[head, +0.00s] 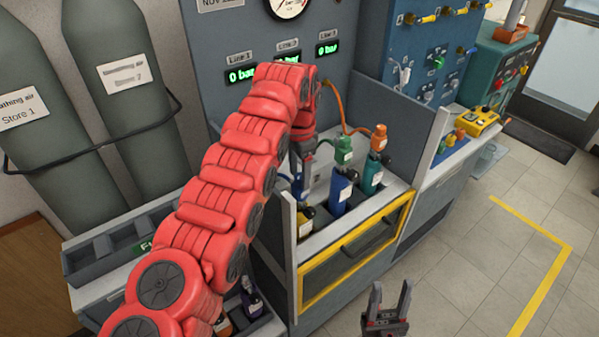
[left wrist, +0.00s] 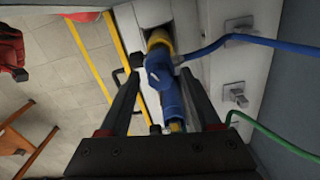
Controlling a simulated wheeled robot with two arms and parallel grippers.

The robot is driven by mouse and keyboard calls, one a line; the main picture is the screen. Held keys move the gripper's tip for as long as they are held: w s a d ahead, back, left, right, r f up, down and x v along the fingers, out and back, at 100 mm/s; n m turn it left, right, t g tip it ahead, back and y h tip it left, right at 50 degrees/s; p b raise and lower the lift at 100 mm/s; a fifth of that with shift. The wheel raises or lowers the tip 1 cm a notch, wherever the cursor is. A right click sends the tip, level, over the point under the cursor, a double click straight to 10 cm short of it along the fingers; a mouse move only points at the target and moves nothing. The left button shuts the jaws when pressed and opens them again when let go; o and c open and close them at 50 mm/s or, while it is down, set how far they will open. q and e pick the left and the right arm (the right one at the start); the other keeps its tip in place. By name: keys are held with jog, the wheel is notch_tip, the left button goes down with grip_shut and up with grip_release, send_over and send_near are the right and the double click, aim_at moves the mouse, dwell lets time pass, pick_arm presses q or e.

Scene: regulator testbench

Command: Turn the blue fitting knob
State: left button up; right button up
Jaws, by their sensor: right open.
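The blue fitting (left wrist: 168,85), with its knob toward the gripper, sits over a yellow collar (left wrist: 159,40) in the left wrist view. A blue hose runs from it to the right. My left gripper (left wrist: 160,74) is open, its two fingers on either side of the fitting. The right finger is close to it; contact cannot be told. In the head view the left gripper (head: 300,168) points down at the left end of the bottle rack, partly hiding the blue fitting (head: 297,187). My right gripper (head: 387,308) is open and empty, low in front of the bench.
A blue bottle with a green fitting (head: 343,150) and a teal bottle with an orange fitting (head: 378,138) stand close to the right in the rack (head: 408,200). Hoses run up behind. Grey cylinders (head: 125,90) stand left. The floor (head: 480,260) at right is clear.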

aim_at(300, 176)
pick_arm(q)
jog(key=shift+r, duration=0.1)
jog(key=shift+r, duration=0.3)
notch_tip(300, 176, up, 3)
jog(key=shift+d+f+p, duration=0.15)
jog(key=shift+f+p, duration=0.05)
jog(key=shift+p, duration=0.45)
notch_tip(300, 176, up, 14)
jog(key=p, duration=1.4)
